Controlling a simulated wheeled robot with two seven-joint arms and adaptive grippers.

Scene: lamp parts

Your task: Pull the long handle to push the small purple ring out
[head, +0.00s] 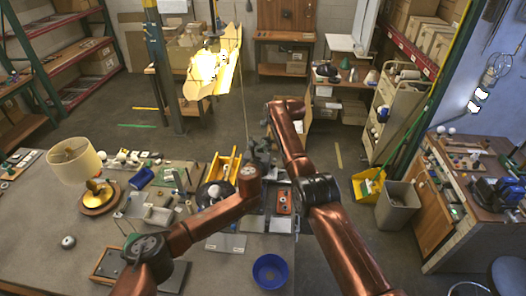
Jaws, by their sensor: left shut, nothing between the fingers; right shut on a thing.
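My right arm reaches over the bench from the right and bends down to the dark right gripper (259,147) behind the yellow tray. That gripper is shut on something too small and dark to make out. My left arm comes in from the lower left. Its gripper (268,168) is close to the right one, shut and empty, and partly hidden by the arm's copper wrist. The grippers overlap in this view, so I cannot tell whether they touch. I cannot make out the long handle or the small purple ring among the small parts here.
A blue bowl (270,271) sits in front. An orange part (284,203) lies close to my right arm. The bench's left front is mostly bare.

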